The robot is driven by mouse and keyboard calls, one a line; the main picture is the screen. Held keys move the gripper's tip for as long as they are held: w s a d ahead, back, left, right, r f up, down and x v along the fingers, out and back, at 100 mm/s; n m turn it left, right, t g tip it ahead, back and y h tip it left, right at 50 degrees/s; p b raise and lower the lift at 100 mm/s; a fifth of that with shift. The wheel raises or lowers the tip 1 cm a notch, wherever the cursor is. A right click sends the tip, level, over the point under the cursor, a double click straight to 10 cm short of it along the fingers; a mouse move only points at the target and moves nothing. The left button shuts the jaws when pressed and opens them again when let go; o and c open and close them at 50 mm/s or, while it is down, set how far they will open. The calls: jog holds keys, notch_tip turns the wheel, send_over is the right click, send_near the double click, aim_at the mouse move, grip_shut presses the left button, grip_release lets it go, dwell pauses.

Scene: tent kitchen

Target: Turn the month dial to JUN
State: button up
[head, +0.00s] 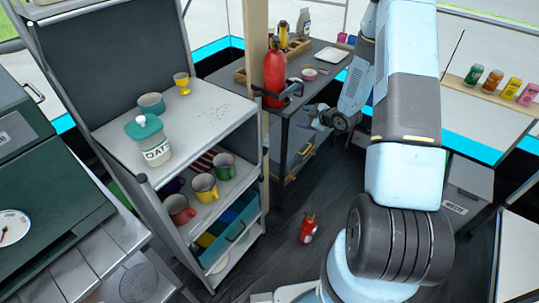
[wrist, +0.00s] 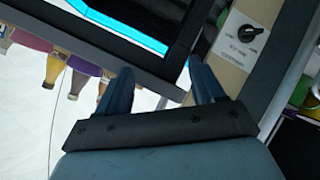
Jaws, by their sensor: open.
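In the wrist view, a white plate with a black knob (wrist: 247,33) is fixed to a tan surface at the upper right. Small print on the plate is too small to read, so I cannot tell whether this is the month dial or where it points. My gripper (wrist: 162,82) is open and empty, with its two blue fingers apart. The knob lies to the right of the right finger, not between the fingers. In the head view my gripper (head: 318,116) is in front of the dark side table, near the red fire extinguisher; no month dial is clear there.
The red extinguisher (head: 276,68) hangs by a wooden post (head: 256,45). The dark side table (head: 325,75) stands behind. A shelf rack (head: 205,125) with mugs and an oats jar (head: 146,142) is left. A small red bottle (head: 308,228) stands on the floor.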

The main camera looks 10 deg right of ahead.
jog(key=s+a+f+n+y, duration=0.1)
jog(key=s+a+f+y, duration=0.25)
jog(key=f, duration=0.65)
jog(key=t+y, duration=0.3)
send_near(265, 151)
jog(key=x, duration=0.8)
jog(key=shift+d+f+m, duration=0.2)
jog(key=shift+f+m, duration=0.1)
jog(key=shift+f, duration=0.15)
jog(key=shift+w, duration=0.1)
jog(key=c, duration=1.1)
